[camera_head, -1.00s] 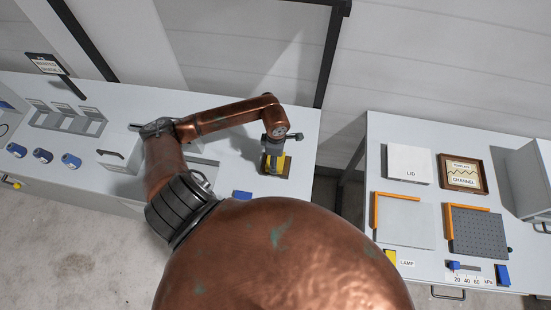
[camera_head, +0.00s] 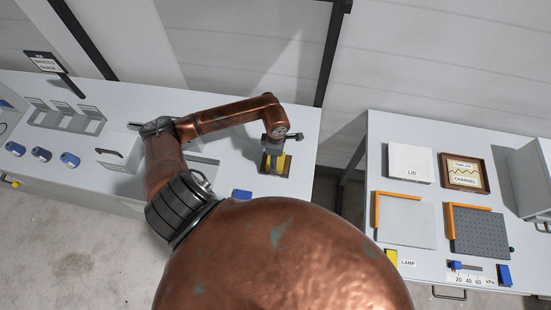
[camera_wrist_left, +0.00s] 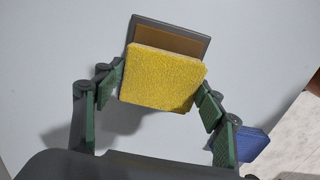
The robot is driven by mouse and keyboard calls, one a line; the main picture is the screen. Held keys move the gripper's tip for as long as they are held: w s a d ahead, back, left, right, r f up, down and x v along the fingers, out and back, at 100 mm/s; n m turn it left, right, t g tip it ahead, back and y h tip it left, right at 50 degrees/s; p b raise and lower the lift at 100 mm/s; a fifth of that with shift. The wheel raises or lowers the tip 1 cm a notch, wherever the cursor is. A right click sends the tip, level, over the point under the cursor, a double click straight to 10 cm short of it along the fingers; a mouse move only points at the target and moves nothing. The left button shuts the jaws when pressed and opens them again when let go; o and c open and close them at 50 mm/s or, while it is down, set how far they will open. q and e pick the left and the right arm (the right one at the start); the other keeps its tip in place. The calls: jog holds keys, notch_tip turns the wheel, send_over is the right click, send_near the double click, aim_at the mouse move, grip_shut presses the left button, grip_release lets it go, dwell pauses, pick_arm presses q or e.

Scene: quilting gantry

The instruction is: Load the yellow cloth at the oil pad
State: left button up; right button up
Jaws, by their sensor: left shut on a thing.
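The yellow cloth (camera_wrist_left: 163,79) is a square, sponge-like block between the two green-padded fingers of my left gripper (camera_wrist_left: 160,88). The gripper is shut on it. The oil pad (camera_wrist_left: 168,41) is a brown square in a dark grey frame, partly hidden behind the cloth in the left wrist view. In the head view my left gripper (camera_head: 273,154) points down over the oil pad (camera_head: 287,168) near the right end of the left bench, with yellow showing below it. I cannot tell whether the cloth touches the pad. My right gripper is not in view.
A blue block (camera_wrist_left: 238,146) lies near the bench edge. The left bench (camera_head: 232,155) also holds a slotted rack (camera_head: 65,118) and several blue items. Across a gap, the right bench (camera_head: 425,275) carries a white lid (camera_head: 409,163), a template (camera_head: 463,172) and a perforated plate (camera_head: 480,232).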

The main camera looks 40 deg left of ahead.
pick_arm(q)
jog(key=shift+f+b, duration=0.1)
jog(key=shift+b, duration=0.2)
dwell(1.4)
jog(key=shift+r+p, duration=1.6)
jog(key=shift+r, duration=1.95)
jog(key=shift+w+d+f+m+b, duration=0.1)
jog(key=shift+w+d+m+b, duration=0.15)
jog(key=shift+d+m+b, duration=0.35)
jog(key=w+d+m+b, duration=0.1)
jog(key=d+m+b, duration=0.4)
jog(key=m, duration=0.6)
jog(key=w+d+r+m+b, duration=0.1)
jog(key=d+m+b, duration=0.4)
jog(key=m, duration=0.6)
jog(key=shift+w+d+r+m+b, duration=0.3)
jog(key=shift+w+b, duration=0.35)
jog(key=shift+b, duration=0.25)
